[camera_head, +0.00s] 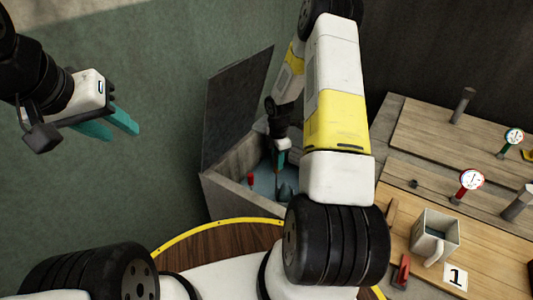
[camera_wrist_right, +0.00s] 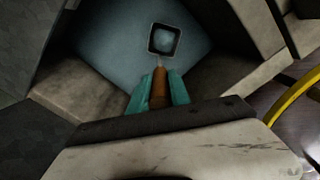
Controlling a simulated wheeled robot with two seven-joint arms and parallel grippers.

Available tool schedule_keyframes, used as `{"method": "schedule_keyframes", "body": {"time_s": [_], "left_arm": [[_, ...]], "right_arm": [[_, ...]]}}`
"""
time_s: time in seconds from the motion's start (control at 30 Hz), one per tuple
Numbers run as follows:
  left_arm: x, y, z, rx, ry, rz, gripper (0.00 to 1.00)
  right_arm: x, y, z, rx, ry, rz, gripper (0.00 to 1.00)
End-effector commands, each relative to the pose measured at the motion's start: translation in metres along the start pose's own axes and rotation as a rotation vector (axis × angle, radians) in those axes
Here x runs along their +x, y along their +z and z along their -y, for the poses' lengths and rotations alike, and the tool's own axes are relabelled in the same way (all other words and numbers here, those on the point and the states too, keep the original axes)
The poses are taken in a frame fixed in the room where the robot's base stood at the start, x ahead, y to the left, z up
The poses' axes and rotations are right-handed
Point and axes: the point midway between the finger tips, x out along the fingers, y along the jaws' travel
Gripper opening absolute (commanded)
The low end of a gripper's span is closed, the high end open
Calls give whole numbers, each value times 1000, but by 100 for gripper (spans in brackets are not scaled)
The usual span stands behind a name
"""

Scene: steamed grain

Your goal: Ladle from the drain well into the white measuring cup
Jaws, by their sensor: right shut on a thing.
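The drain well (camera_head: 225,196) is an open stone box holding bluish liquid (camera_head: 264,184), which fills much of the right wrist view (camera_wrist_right: 115,45). My right gripper (camera_head: 280,160) reaches down into it. In the right wrist view its teal fingers (camera_wrist_right: 158,92) are shut on the brown handle of the ladle (camera_wrist_right: 160,76). The ladle's square dark bowl (camera_wrist_right: 152,44) lies over or in the liquid; I cannot tell which, nor how full it is. The white measuring cup (camera_head: 449,225) stands upright at the right, with dark liquid inside. My left gripper (camera_head: 120,134) is open and empty, high at the left.
A raised dark lid (camera_head: 232,105) stands behind the well. A small red object (camera_head: 250,180) shows at the well's left. The wooden board (camera_head: 400,240) carries the cup, a red-handled item (camera_head: 401,272), a card marked 1 (camera_head: 456,277) and a red gauge (camera_head: 470,181).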

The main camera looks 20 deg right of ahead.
Motion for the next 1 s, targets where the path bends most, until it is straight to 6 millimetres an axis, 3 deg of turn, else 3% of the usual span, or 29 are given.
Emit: {"method": "schedule_keyframes", "body": {"time_s": [0.1,1.0], "left_arm": [[0,0,0,0,0,0,36],[0,0,0,0,0,0,36]], "right_arm": [[-16,-1,0,0,2,-2,0],[-80,0,1,1,2,-2,0]]}}
